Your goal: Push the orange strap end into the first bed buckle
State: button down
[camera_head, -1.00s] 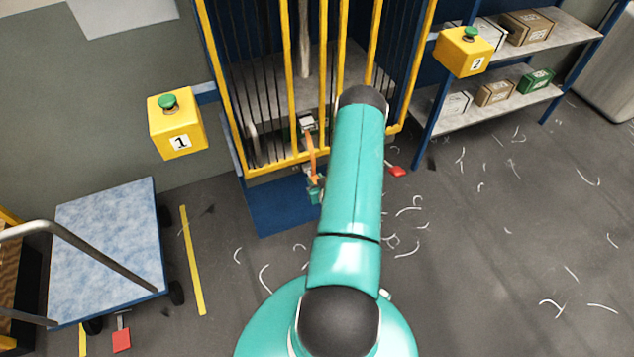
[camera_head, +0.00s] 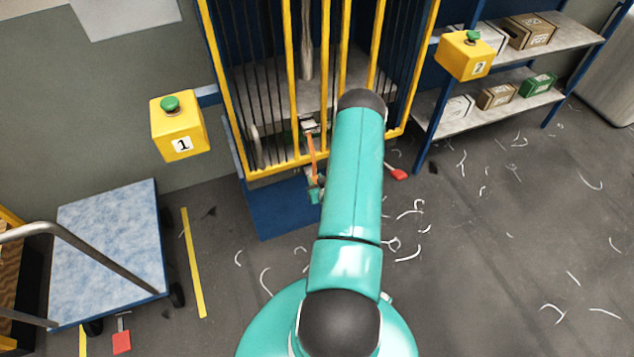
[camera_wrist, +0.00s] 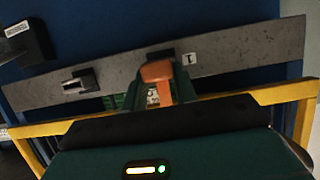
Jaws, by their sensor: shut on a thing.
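The orange strap shows in the head view (camera_head: 312,155), running from the yellow bars down toward my gripper (camera_head: 315,192). In the wrist view, my gripper (camera_wrist: 157,82) is shut on the orange strap end (camera_wrist: 157,72), which stands out between the green fingertips. The strap end is in front of a dark fitting (camera_wrist: 161,54) on a grey metal bar (camera_wrist: 232,58), beside a label "1". The strap end covers part of this fitting, so I cannot tell whether they touch. A second dark fitting with a metal tongue (camera_wrist: 78,82) sits farther left on the bar.
Yellow uprights (camera_head: 292,80) of the loom frame stand close around the strap. A yellow box with a green button (camera_head: 178,125) is at left, another (camera_head: 465,55) at right. A blue-topped cart (camera_head: 110,240) stands at lower left. White scraps lie on the floor.

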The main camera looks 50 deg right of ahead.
jog(key=shift+w+d, duration=0.2)
jog(key=shift+w, duration=0.25)
jog(key=c, duration=1)
grip_release()
jog(key=v, duration=1.3)
jog(key=shift+s+a+r, duration=0.15)
jog(key=shift+s+r, duration=0.05)
jog(key=shift+s, duration=0.15)
